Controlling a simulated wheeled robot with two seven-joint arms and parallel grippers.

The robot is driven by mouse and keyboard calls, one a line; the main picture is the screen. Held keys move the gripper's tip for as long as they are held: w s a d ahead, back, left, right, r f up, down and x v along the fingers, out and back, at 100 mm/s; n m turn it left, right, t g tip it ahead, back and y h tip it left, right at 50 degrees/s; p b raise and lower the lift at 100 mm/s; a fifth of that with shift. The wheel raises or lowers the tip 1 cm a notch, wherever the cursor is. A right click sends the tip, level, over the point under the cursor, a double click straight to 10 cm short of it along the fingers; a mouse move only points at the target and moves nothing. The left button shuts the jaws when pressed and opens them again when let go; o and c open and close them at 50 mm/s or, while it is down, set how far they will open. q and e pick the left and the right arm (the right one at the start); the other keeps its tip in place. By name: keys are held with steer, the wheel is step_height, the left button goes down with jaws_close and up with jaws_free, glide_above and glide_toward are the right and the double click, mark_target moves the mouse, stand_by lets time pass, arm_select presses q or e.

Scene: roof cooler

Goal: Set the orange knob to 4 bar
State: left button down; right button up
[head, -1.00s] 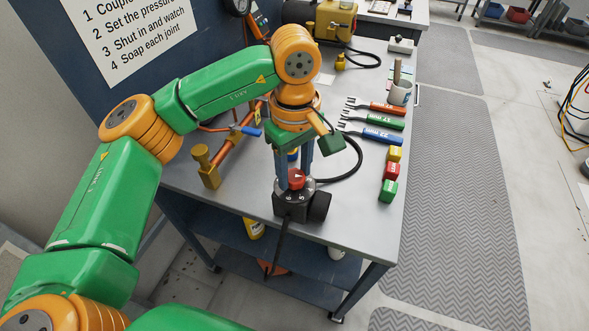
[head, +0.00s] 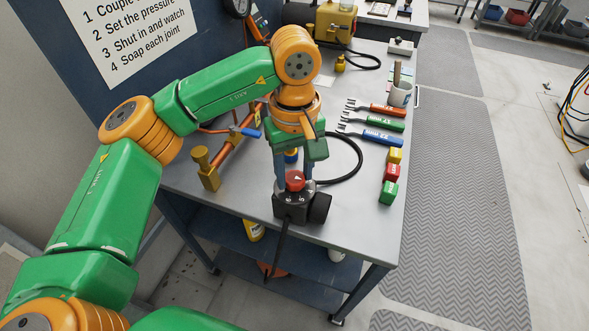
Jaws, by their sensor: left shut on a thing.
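The orange knob (head: 296,182), which looks red-orange, sits on top of a dark regulator body (head: 291,207) near the front edge of the bench. It has a small pale mark on top. White marks on the dial around it are too small to read for certain. My left gripper (head: 294,178) points down from above, with its two blue-grey fingers on either side of the knob, shut on it. The gripper partly hides the knob's far side. My right gripper is not in view.
The grey bench (head: 345,220) also holds a brass fitting on a copper pipe (head: 207,170) to the left. A black hose (head: 358,160) curves behind the regulator.

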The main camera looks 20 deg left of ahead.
mark_target(295, 177)
arm_select(q)
steer(key=shift+c, duration=1.7)
jaws_free()
step_height(295, 177, up, 7)
steer(key=shift+r+p, duration=0.1)
steer(key=shift+p, duration=0.3)
